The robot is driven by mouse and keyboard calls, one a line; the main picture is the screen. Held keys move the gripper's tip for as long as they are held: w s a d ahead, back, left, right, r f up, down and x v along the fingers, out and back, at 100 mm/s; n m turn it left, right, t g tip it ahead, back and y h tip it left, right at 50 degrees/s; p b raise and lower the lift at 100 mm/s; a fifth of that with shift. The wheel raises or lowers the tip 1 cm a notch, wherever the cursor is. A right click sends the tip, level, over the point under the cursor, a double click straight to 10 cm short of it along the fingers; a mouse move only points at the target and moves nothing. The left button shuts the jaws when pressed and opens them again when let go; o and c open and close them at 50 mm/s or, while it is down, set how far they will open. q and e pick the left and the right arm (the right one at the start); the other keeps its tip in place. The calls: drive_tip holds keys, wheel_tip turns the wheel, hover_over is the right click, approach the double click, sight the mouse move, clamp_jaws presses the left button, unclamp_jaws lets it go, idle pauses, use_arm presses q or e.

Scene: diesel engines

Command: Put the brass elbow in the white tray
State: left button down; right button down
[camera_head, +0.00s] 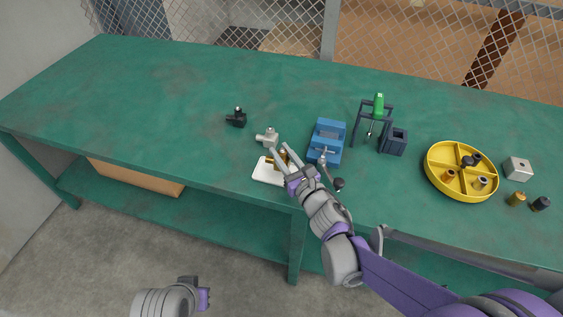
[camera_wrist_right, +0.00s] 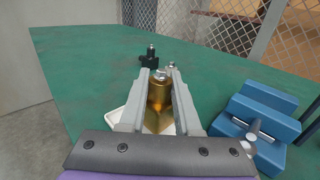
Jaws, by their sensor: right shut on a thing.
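The brass elbow (camera_wrist_right: 159,92) is between the two fingers of my right gripper (camera_wrist_right: 159,80) in the wrist view. In the head view, my right gripper (camera_head: 280,155) is shut on it, and the elbow (camera_head: 283,157) shows partly between the fingers. The white tray (camera_head: 262,174) lies near the table's front edge, under and just left of the gripper. Its rim also shows behind the fingers in the wrist view (camera_wrist_right: 116,117). I cannot tell whether the elbow touches the tray. My left gripper (camera_head: 203,298) is low at the bottom left, off the table, its fingers unclear.
A grey fitting (camera_head: 267,138) and a black fitting (camera_head: 237,118) stand behind the tray. A blue vise (camera_head: 328,137) is close on the right. Further right are a stand with a green-handled tool (camera_head: 379,106) and a yellow divided tray (camera_head: 433,171). The table's left is clear.

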drive_tip(key=shift+f+b, duration=0.4)
drive_tip(key=shift+f, duration=1)
drive_tip(key=shift+f, duration=0.1)
drive_tip(key=shift+f, duration=0.15)
drive_tip(key=c, duration=0.6)
unclamp_jaws()
drive_tip(key=shift+r, duration=0.2)
drive_tip(key=shift+s+d, duration=0.15)
drive_tip(key=shift+s, duration=0.1)
drive_tip(key=p+v, duration=0.1)
drive_tip(key=v, duration=1)
drive_tip(key=shift+s+d, duration=0.1)
drive_tip(key=shift+s, duration=0.15)
